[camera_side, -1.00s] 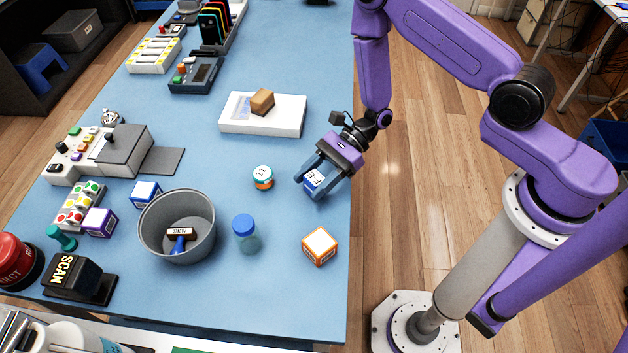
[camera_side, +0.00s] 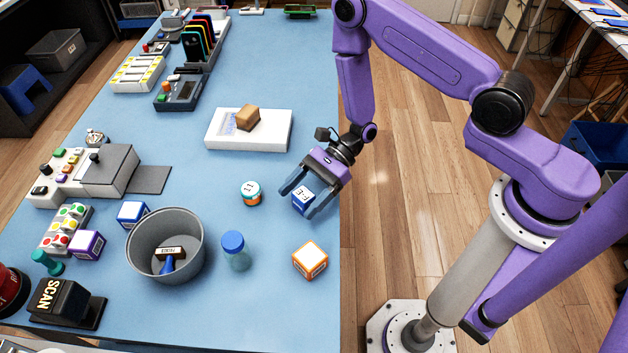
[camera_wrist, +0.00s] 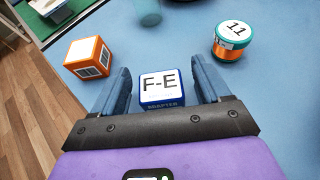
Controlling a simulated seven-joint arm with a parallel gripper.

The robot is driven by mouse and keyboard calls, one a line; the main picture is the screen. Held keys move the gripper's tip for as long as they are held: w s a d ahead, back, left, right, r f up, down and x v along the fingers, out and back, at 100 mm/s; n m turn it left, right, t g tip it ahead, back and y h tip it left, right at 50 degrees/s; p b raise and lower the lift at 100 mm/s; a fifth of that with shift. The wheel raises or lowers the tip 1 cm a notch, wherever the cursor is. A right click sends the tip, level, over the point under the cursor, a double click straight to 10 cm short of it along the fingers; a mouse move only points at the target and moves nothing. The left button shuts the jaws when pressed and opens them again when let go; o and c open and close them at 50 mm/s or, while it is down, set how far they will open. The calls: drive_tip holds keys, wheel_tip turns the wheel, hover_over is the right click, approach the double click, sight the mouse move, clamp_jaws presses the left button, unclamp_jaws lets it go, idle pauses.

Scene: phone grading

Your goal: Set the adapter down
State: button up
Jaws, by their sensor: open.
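The adapter is a small blue cube with a white top marked F-E (camera_side: 302,198), near the right edge of the blue table. It also shows in the wrist view (camera_wrist: 161,88), with "ADAPTER" on its near side. My gripper (camera_side: 305,204) is open, with one finger on each side of the adapter. In the wrist view my gripper (camera_wrist: 160,84) shows a gap between each finger and the cube. The adapter looks to be resting on the table; its underside is hidden.
An orange-edged cube (camera_side: 310,261) stands nearer the camera, and an orange and teal jar (camera_side: 251,192) stands to the left. A blue-capped bottle (camera_side: 235,250) and a grey bin (camera_side: 140,255) holding a stamp-like tool are further left. A white slab (camera_side: 270,140) with a brown block lies behind.

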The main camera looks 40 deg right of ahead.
drive_tip(key=v, duration=1.2)
drive_tip(key=s+a+r+n+g+h, duration=0.1)
drive_tip(key=s+r+n+g+h, duration=0.65)
drive_tip(key=s+n, duration=0.55)
drive_tip(key=s+d+r+n+t+h, duration=0.2)
drive_tip(key=s+d+r+n+t, duration=0.1)
drive_tip(key=n, duration=0.5)
drive_tip(key=s+d+r+n+t+h, duration=0.3)
drive_tip(key=s+r+n+t, duration=0.1)
drive_tip(key=r+n, duration=0.3)
drive_tip(key=n, duration=0.2)
drive_tip(key=shift+s+n+t, duration=0.2)
drive_tip(key=shift+n+t, duration=0.1)
drive_tip(key=shift+t, duration=0.05)
